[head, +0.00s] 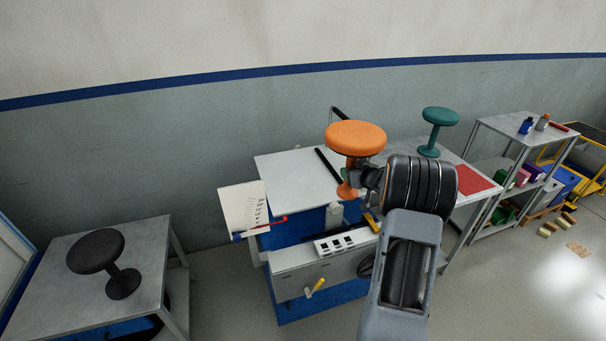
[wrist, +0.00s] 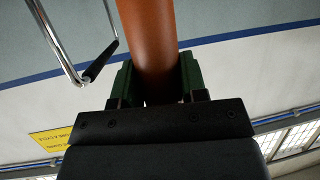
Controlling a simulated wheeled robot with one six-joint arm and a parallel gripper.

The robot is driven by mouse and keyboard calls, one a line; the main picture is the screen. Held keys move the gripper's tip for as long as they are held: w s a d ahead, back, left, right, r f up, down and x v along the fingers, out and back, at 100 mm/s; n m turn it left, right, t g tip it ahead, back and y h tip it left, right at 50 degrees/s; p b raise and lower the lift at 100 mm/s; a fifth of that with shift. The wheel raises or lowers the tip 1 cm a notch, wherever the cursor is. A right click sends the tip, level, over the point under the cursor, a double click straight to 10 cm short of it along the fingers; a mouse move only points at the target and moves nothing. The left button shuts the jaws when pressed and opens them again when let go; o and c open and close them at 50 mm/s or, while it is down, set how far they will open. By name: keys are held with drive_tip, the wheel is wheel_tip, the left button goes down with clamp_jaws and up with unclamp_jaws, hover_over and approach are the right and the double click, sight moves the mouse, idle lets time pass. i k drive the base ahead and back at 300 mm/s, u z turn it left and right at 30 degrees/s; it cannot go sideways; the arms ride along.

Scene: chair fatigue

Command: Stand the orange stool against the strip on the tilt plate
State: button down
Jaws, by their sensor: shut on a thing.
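The orange stool (head: 355,136) is upright, with its round seat on top and its small round foot below. My gripper (head: 354,177) is shut on its column from the right. In the wrist view the orange column (wrist: 147,40) passes between the jaws (wrist: 158,85). The pale tilt plate (head: 287,178) lies behind and below the stool on the blue-and-grey machine. The black strip (head: 327,168) runs across the plate, just left of the stool. The foot appears over the plate's right part; I cannot tell whether it touches the plate or the strip.
A teal stool (head: 439,118) and a red mat (head: 474,179) are on the table at right. A black stool (head: 96,251) stands on the left table.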

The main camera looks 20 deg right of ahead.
sight(317, 169)
drive_tip(key=i, duration=0.95)
